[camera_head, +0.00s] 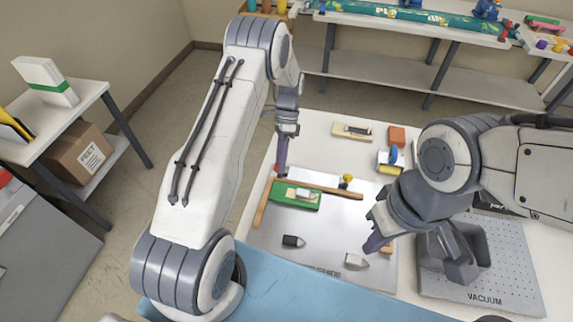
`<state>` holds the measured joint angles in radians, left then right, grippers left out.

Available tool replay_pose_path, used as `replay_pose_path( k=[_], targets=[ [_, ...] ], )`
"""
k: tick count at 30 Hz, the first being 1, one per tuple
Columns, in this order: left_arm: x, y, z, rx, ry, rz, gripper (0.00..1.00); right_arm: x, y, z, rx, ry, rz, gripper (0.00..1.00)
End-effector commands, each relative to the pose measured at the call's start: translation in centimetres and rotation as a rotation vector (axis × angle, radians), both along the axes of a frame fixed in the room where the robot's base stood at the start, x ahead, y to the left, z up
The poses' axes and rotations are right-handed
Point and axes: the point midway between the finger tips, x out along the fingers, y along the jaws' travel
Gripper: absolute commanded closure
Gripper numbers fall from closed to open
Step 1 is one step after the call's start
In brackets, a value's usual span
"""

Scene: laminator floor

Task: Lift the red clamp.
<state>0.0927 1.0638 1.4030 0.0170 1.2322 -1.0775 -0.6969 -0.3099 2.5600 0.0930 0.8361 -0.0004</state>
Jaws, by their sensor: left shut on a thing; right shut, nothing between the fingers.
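My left gripper (282,162) points down over the far left corner of a grey plate, by the left end of a reddish-brown bar (335,191). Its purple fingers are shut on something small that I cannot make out. I cannot clearly identify a red clamp; one may be hidden at these fingertips. My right gripper (377,236) is shut and empty, over the right part of the plate. An orange-red block (397,136) lies at the back of the white table, apart from both grippers.
The grey guide plate (325,225) carries a green block (293,196), a wooden bar (261,208), a dark-tipped piece (293,241) and a pale one (356,261). A perforated vacuum plate (510,280) is at right. A yellow-topped knob (346,180) stands near the bar.

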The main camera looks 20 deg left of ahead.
Motion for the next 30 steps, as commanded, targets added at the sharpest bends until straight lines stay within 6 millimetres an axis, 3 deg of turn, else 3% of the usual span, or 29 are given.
replay_pose_path(
  k=[1,3,20,21,22,30],
  targets=[
    [1.06,0.12,0.08,0.004,-0.036,0.003,1.0,0.01,0.0,-0.13,0.0,0.0,0.0,1.0],
    [1.22,0.15,0.19,0.005,-0.038,0.001,1.0,0.0,0.0,-0.18,0.0,0.0,0.0,1.0],
    [1.36,0.11,0.22,0.009,-0.038,-0.005,1.0,0.0,0.0,-0.26,0.0,0.0,0.0,1.0],
    [1.33,0.11,0.23,0.009,-0.036,-0.005,0.47,0.0,0.0,-0.26,0.0,0.0,0.0,1.0],
    [1.33,0.1,0.21,0.009,-0.036,-0.005,0.36,0.0,0.0,-0.26,0.0,0.0,0.0,1.0],
    [1.13,0.01,0.25,0.007,-0.029,-0.004,0.33,0.0,0.0,-0.22,0.0,0.0,0.0,1.0]
  ],
)
